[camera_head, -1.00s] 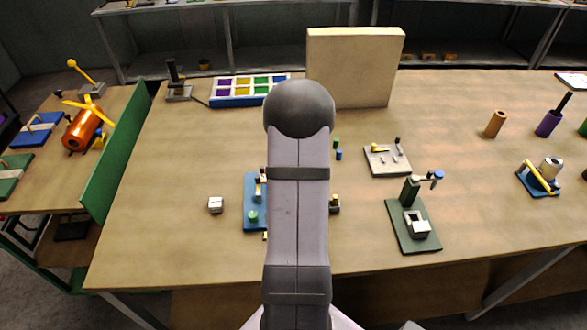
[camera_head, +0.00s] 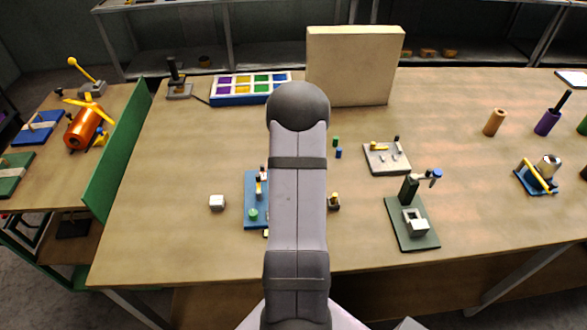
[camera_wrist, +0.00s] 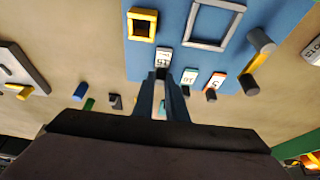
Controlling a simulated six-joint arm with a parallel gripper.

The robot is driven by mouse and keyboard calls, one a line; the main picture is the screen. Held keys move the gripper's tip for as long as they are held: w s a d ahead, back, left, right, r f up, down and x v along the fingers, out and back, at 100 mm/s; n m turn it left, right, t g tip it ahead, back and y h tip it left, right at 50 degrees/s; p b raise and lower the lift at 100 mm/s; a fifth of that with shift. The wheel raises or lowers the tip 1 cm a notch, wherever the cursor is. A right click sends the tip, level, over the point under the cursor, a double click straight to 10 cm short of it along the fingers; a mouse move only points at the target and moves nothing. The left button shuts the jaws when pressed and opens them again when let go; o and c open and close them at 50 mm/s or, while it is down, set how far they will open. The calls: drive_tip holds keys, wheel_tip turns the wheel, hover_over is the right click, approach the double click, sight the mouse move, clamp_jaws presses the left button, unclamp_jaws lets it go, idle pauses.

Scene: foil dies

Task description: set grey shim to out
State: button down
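A blue board (camera_head: 255,180) lies on the table, partly hidden behind my arm in the head view. The wrist view shows it close up (camera_wrist: 290,15), with a yellow square frame (camera_wrist: 142,24), a grey square frame (camera_wrist: 213,25) and small label tags. A dark grey peg (camera_wrist: 162,73) sits beside the left white tag (camera_wrist: 163,57). I cannot tell for sure which part is the grey shim. My gripper (camera_wrist: 161,82) points at that peg, with its two fingers apart and the peg at the tips. Whether they touch it is unclear. The head view hides my gripper.
More tags and dark pegs (camera_wrist: 211,97) stand just right of the fingers, near a yellow-and-grey lever (camera_wrist: 260,42). A green fixture (camera_head: 413,235) and a grey plate (camera_head: 386,158) stand to the right.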

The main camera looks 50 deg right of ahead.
drive_tip(key=shift+w+d, duration=1.05)
drive_tip(key=shift+w+d+r, duration=0.1)
drive_tip(key=shift+w+d, duration=0.05)
drive_tip(key=c, duration=1.8)
unclamp_jaws()
drive_tip(key=shift+o, duration=0.2)
drive_tip(key=shift+b, duration=0.3)
drive_tip(key=shift+b+v, duration=1.2)
drive_tip(key=shift+v, duration=2.45)
